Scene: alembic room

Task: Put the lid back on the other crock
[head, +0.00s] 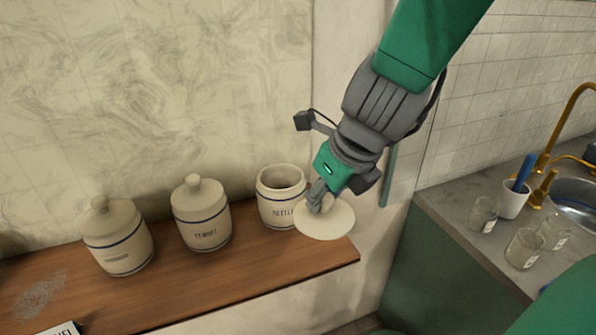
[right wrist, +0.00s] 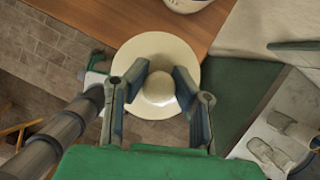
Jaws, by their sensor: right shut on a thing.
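The open crock (head: 281,190), cream with a blue band and a label reading like "NETTLE", stands lidless at the right part of a wooden shelf (head: 190,285). My right gripper (head: 317,200) is shut on the knob of a round cream lid (head: 325,222). The lid is in front of and right of the open crock, overlapping its label in the head view. In the right wrist view the lid (right wrist: 148,110) lies between the fingers, over the shelf edge and floor. Two other crocks, the middle one (head: 203,222) and the left one (head: 118,245), have lids on. My left gripper is not in view.
A wall rises behind the shelf. At right, a counter (head: 450,205) holds several glass jars (head: 524,248), a white cup (head: 513,199) with a blue item, and a brass tap by a sink. A white card (head: 62,329) lies at the bottom left.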

